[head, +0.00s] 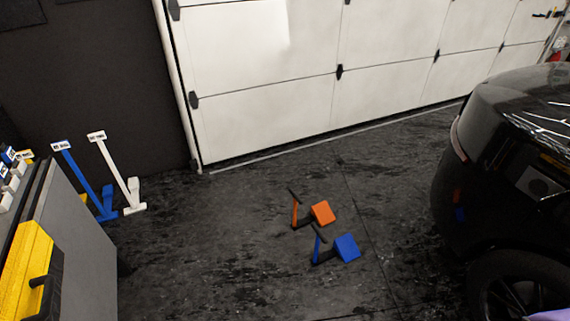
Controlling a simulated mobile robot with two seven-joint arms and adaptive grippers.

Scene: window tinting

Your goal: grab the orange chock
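The orange chock (322,213) sits on the dark floor near the middle of the head view, in front of the white garage door. It has an orange wedge block on the right and an upright orange piece with a dark bar on top on the left. A blue chock (346,248) of the same shape stands just in front of it and slightly to the right. Neither of my grippers shows in the head view.
A black car (505,170) stands at the right. A grey cabinet (85,235) with a yellow case (27,262) is at the left. Blue (85,183) and white (117,172) stands lean by the dark wall. Floor around the chocks is clear.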

